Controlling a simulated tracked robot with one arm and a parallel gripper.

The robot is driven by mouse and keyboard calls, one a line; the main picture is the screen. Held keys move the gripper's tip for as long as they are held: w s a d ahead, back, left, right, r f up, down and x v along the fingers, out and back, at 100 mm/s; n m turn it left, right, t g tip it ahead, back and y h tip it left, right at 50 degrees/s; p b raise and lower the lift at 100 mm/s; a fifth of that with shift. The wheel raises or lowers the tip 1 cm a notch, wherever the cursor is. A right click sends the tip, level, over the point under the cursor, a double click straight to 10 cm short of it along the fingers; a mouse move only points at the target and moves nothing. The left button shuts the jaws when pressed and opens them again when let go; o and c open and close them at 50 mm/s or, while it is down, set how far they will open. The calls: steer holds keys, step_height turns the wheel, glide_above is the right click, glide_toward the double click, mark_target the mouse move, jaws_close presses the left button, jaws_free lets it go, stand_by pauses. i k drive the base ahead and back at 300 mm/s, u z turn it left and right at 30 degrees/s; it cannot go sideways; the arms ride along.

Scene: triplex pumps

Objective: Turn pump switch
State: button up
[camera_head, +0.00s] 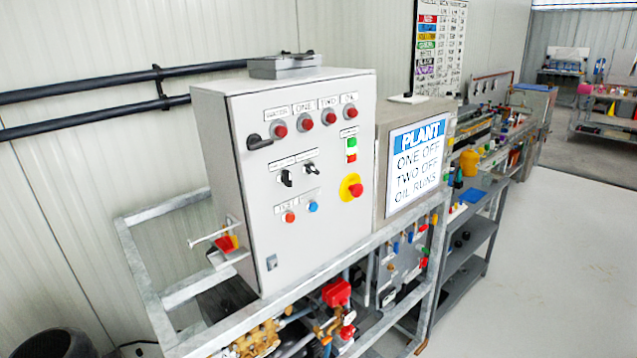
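A light grey control box (240,240) stands on a metal frame in the middle of the view. Its front has a row of red lamps along the top, with labels that read in part "ONE" and "TWO". Below them are two black rotary switches, a left one (286,178) and a right one (311,169). A black handle (259,142) sits at the upper left of the front. A red and yellow emergency knob (351,187) is at the right. I cannot read the switch labels. My gripper is not in view.
A sign (416,160) reading "PLANT, ONE OFF, TWO OFF, OIL RUNS" stands right of the box. Pipes and valves fill the frame (150,290) below. Open floor (560,260) lies at the right.

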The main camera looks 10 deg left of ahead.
mark_target(285, 178)
steer(key=z, duration=0.05)
steer(key=i, duration=1)
steer(key=u, duration=0.05)
